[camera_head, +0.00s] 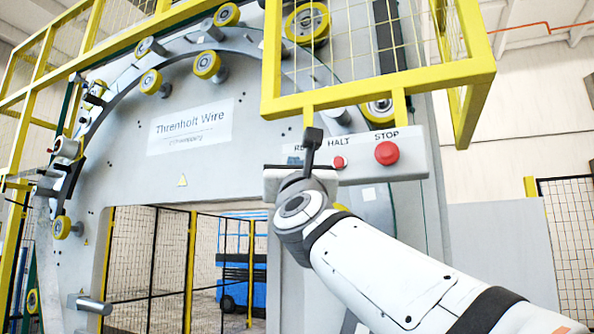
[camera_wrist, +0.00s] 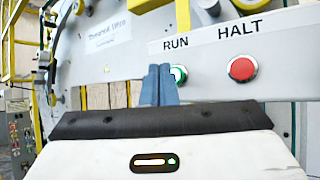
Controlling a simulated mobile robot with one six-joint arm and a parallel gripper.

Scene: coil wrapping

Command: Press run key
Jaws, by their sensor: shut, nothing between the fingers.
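The green run key (camera_wrist: 178,74) shows under the word RUN in the wrist view. My gripper (camera_wrist: 159,70) is shut and empty. Its fingertips are just left of the green key in that view and overlap its left edge. I cannot tell whether they touch it. In the head view my wrist and gripper stand before the left part of the key panel (camera_head: 410,165) and hide the run key and part of its label.
A red HALT key (camera_wrist: 242,69) is right of the run key; it also shows in the head view (camera_head: 339,162). A larger red STOP key (camera_head: 386,153) lies further right. A yellow mesh guard (camera_head: 385,89) hangs just above the panel. The Threnholt Wire machine (camera_head: 170,165) fills the left.

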